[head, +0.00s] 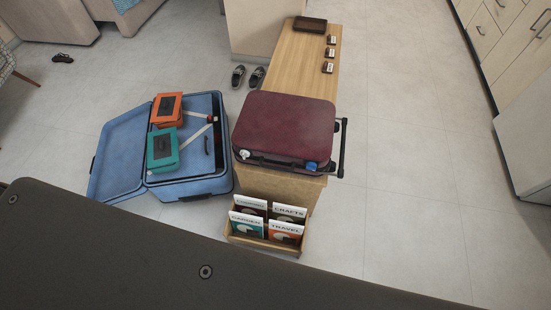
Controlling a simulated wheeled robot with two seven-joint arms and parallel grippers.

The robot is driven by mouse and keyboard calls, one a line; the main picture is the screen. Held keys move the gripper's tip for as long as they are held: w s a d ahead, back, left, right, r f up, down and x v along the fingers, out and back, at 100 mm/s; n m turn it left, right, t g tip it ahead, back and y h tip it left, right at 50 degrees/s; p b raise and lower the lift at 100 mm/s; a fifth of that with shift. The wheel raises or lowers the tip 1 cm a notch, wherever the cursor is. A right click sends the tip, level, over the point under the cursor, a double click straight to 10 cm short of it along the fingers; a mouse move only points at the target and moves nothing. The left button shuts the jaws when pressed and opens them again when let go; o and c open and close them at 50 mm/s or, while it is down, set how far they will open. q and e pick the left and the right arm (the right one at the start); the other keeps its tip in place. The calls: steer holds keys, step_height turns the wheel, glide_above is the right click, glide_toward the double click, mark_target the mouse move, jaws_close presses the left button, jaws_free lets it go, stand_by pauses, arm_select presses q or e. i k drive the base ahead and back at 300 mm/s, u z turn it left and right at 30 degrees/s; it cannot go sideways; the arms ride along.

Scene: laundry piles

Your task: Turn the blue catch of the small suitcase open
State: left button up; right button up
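A small maroon suitcase (284,125) lies flat and closed on the near end of a wooden bench (294,68). Its blue catch (311,166) is on the near side, toward the right corner. A white catch (245,154) is on the same side, toward the left corner. How far either catch is turned is too small to tell. The suitcase's dark handle (342,148) sticks out on the right. Neither of my grippers is in view.
A large open blue suitcase (118,157) lies on the floor at left, holding an orange box (167,108) and a teal box (162,150). A magazine rack (266,243) stands before the bench. A dark tray (310,24) is at its far end. Floor at right is clear.

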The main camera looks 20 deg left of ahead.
mark_target(312, 166)
steer(key=u, duration=2.65)
steer(key=k, duration=1.6)
steer(key=z, duration=1.9)
steer(key=i, duration=0.5)
steer(key=u, duration=0.1)
